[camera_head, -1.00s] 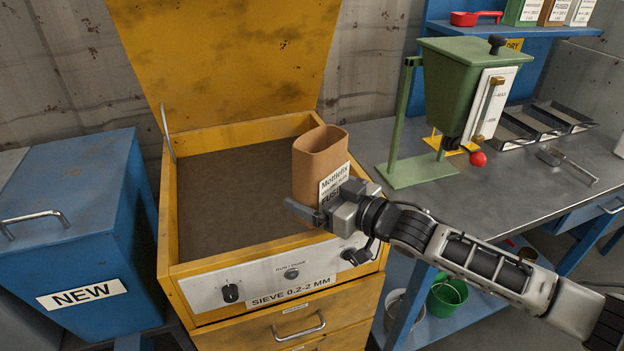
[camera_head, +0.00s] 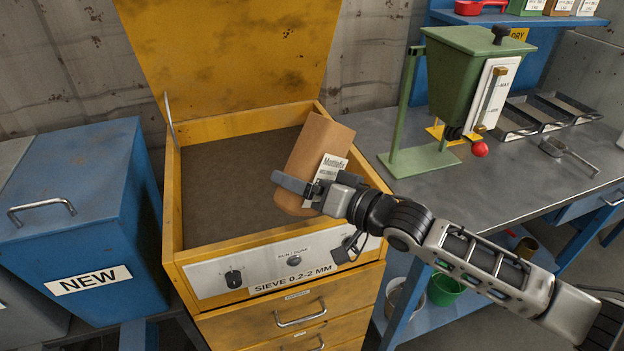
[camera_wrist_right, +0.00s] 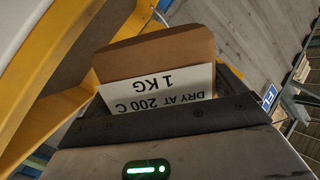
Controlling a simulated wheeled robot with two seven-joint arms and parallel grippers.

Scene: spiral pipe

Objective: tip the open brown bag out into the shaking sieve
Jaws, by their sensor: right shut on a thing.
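The open brown bag (camera_head: 312,145) is tilted, its top leaning to the upper right, over the front right part of the sieve. Its mouth faces away, so its inside is hidden. My right gripper (camera_head: 305,190) is shut on the lower part of the bag, beside its white label. In the right wrist view the bag (camera_wrist_right: 160,52) and its label show between the fingers. The yellow sieve box (camera_head: 174,215) stands with its lid (camera_head: 230,50) raised. Its brown-grey bed (camera_head: 225,185) looks flat, and no pellets show on it. My left gripper is not in view.
A blue bin marked NEW (camera_head: 75,215) stands left of the sieve. The raised lid bounds the sieve at the back.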

